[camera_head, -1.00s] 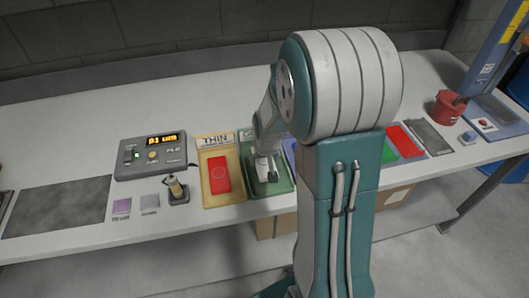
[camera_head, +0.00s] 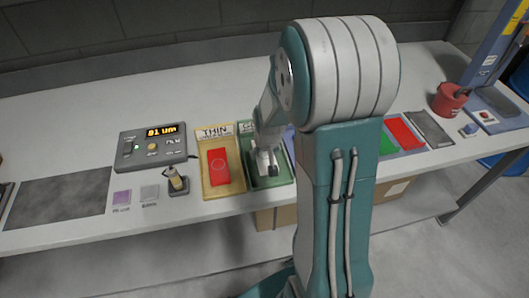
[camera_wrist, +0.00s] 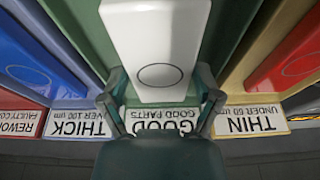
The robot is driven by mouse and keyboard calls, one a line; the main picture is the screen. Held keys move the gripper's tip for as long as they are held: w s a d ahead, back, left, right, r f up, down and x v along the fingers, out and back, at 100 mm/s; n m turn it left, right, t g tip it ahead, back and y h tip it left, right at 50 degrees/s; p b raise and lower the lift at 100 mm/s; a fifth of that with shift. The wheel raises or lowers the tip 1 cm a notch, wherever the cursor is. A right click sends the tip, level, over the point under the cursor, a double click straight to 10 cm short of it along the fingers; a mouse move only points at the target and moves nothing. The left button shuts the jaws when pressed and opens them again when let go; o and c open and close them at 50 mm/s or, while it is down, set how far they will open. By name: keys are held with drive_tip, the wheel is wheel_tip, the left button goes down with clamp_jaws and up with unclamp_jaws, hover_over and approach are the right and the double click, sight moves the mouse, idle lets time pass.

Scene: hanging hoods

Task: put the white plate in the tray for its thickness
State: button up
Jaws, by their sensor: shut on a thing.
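The white plate (camera_wrist: 155,40) has a circle outlined on it and sits between my gripper's fingers in the wrist view. My gripper (camera_wrist: 160,82) is shut on its sides. The plate is over or in the green tray (camera_wrist: 222,20) labelled GOOD; I cannot tell whether it touches the floor of the tray. In the head view my gripper (camera_head: 267,168) points down into the green tray (camera_head: 284,174), and my arm hides most of the plate. The yellow THIN tray (camera_head: 232,187) is just left and holds a red plate (camera_head: 219,167).
A blue tray labelled THICK (camera_wrist: 78,123) holds a blue plate (camera_wrist: 35,50) on the other side. A grey gauge box (camera_head: 152,148) with a lit readout and a small probe stand (camera_head: 176,182) are left. A red pot (camera_head: 450,98) stands far right. The back of the table is clear.

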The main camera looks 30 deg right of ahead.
drive_tip(key=shift+f, duration=0.4)
drive_tip(key=o, duration=1)
drive_tip(key=shift+o, duration=0.2)
drive_tip(key=v, duration=1.1)
drive_tip(key=shift+r, duration=0.4)
